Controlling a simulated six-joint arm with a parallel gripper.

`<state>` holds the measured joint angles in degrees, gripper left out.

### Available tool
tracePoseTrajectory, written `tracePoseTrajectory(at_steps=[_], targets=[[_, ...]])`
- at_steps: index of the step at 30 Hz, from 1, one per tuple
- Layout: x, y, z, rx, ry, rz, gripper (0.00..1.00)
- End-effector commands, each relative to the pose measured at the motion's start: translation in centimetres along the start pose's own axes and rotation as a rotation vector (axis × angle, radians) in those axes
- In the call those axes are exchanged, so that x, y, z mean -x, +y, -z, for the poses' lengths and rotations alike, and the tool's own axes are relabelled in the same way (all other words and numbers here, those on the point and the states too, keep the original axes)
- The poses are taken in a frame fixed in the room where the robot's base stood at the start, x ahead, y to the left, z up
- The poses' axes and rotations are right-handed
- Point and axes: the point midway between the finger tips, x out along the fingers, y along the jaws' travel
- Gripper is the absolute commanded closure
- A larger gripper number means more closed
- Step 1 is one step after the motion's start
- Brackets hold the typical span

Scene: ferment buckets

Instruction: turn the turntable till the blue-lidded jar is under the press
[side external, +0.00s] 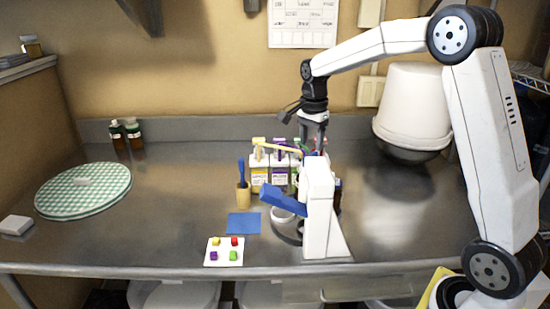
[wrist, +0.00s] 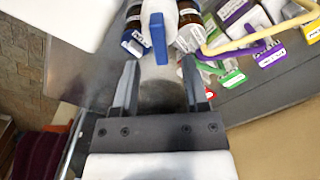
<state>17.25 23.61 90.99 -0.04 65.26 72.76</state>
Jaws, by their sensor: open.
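The press is a white upright stand (side external: 318,210) with a sloping blue arm (side external: 284,200), near the front middle of the counter. At its foot is a grey round base (side external: 284,230), probably the turntable, with a white round jar or cup on it, partly hidden by the press. My gripper (side external: 313,141) hangs above and behind the press, pointing down. In the wrist view its fingers (wrist: 160,85) are apart with nothing between them. Beyond the tips are a narrow blue piece (wrist: 158,40) and brown bottles with labels (wrist: 135,38). I cannot make out a blue-lidded jar for certain.
Cartons with yellow and purple tops (side external: 260,175) stand close behind the press. A wooden cup (side external: 243,194) holds a blue-handled tool. A blue mat (side external: 243,223) and a white card with coloured blocks (side external: 223,258) lie left.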

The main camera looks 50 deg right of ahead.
Motion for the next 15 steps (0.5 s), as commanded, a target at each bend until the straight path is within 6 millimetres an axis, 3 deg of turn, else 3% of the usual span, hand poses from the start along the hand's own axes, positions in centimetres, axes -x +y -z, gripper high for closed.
tracePoseTrajectory(at_steps=[6, 15], targets=[[2.5, 0.0, 0.0, 0.000, 0.001, 0.003, 0.43], [3.2, 0.0, 0.0, 0.000, 0.001, 0.001, 0.43]])
